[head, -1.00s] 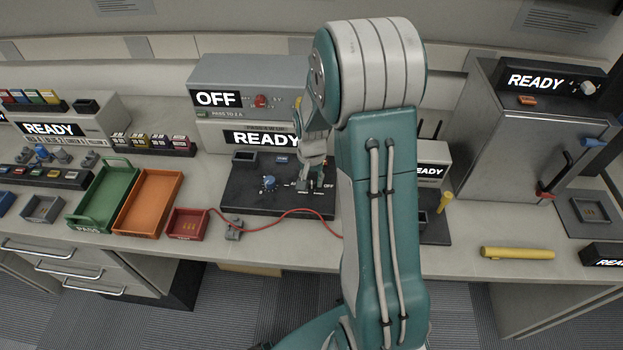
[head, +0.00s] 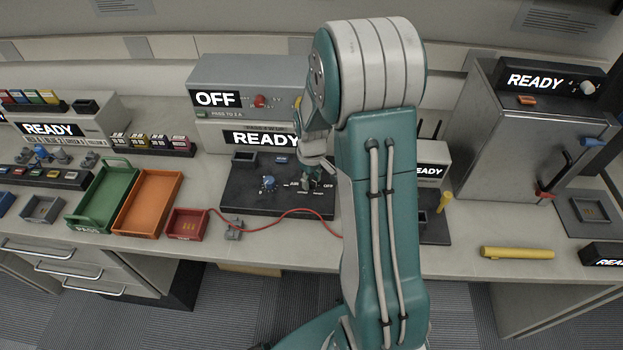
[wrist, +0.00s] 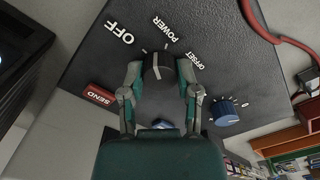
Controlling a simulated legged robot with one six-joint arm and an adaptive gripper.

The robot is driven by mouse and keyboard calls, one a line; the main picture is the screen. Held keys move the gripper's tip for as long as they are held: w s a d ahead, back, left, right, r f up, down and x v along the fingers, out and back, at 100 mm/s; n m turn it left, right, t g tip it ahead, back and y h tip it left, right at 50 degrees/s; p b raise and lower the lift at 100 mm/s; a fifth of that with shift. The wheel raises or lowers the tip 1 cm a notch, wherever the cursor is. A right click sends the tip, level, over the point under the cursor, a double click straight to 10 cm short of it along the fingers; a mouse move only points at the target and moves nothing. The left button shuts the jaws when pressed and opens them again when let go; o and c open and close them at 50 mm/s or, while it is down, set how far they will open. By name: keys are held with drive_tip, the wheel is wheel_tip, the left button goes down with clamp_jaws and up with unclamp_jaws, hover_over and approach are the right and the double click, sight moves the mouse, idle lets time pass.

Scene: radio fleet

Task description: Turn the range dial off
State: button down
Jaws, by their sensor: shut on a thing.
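A black range dial (wrist: 157,67) with a pale pointer line sits on the dark panel between my fingertips in the wrist view. Its pointer is aimed towards the top of that view, nearer POWER than OFF. The words OFF, POWER and OFFSET are printed around it. My gripper (wrist: 158,78) is shut on the dial, one finger on each side. In the head view my gripper (head: 312,180) is over the right part of the dark panel (head: 240,200), and the dial itself is mostly hidden.
A blue knob (wrist: 224,110) is right of my fingers in the wrist view, and a red SEND label (wrist: 99,95) is left. A red cable (head: 290,211) crosses the panel's front edge. A display reading OFF (head: 217,99) stands behind.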

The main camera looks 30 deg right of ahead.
sight(311, 179)
drive_tip(key=n, duration=0.5)
drive_tip(key=shift+w+n, duration=0.1)
drive_tip(key=shift+n, duration=0.3)
idle(0.4)
drive_tip(key=shift+c, duration=1.7)
unclamp_jaws()
drive_tip(key=shift+r, duration=0.1)
wheel_tip(311, 179, up, 12)
drive_tip(key=shift+f, duration=0.2)
